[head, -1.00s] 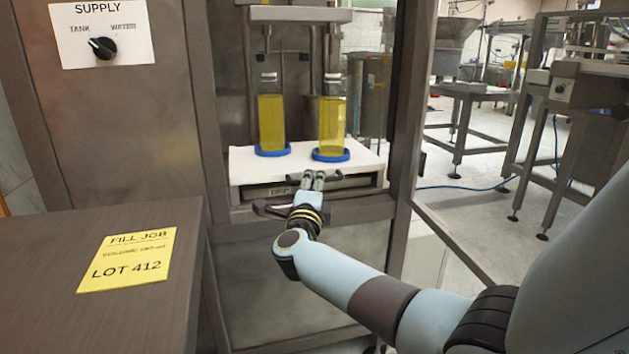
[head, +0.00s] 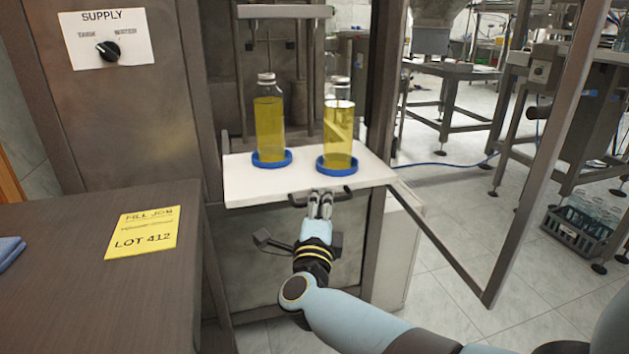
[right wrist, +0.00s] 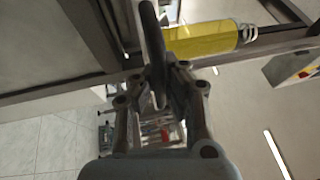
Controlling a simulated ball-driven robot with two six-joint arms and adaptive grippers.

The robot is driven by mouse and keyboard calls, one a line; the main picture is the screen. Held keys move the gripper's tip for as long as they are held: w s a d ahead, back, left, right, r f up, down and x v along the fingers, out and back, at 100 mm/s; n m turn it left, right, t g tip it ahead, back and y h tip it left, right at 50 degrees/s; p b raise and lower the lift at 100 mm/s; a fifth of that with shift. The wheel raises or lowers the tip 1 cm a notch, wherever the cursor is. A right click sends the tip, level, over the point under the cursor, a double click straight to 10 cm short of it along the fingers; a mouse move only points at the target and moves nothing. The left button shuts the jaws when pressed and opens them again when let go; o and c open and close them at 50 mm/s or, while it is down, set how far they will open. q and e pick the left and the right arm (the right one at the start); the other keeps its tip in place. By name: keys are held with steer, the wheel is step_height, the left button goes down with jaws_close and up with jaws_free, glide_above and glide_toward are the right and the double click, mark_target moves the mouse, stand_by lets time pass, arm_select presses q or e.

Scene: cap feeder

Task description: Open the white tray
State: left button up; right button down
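The white tray (head: 240,182) juts out from the filling machine's bay in the head view. Two capped bottles of yellow liquid, the left one (head: 269,125) and the right one (head: 338,135), stand upright on it in blue ring holders. A dark handle (head: 345,192) shows at the tray's front edge. My right gripper (head: 320,195) is at this handle, with its fingers close together. In the right wrist view the dark handle bar (right wrist: 151,40) runs between the fingers, which are closed on it. My left gripper is in neither view.
A lower dark handle (head: 265,240) sits below the tray, partly behind my right gripper. An open framed door (head: 490,280) stands to the right. A counter (head: 60,310) with a yellow lot note (head: 143,232) is at left. A bottle crate (head: 575,235) stands on the floor.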

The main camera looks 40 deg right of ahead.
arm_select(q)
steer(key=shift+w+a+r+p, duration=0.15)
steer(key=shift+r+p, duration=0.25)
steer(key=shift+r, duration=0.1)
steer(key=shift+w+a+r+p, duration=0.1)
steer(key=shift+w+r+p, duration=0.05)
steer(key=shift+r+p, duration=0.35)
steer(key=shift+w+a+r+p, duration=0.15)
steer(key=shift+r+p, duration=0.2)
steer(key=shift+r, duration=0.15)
arm_select(e)
steer(key=s+a, duration=0.5)
steer(key=s, duration=0.5)
steer(key=shift+s+a+f, duration=0.2)
steer(key=shift+a, duration=0.2)
steer(key=c, duration=2)
jaws_free()
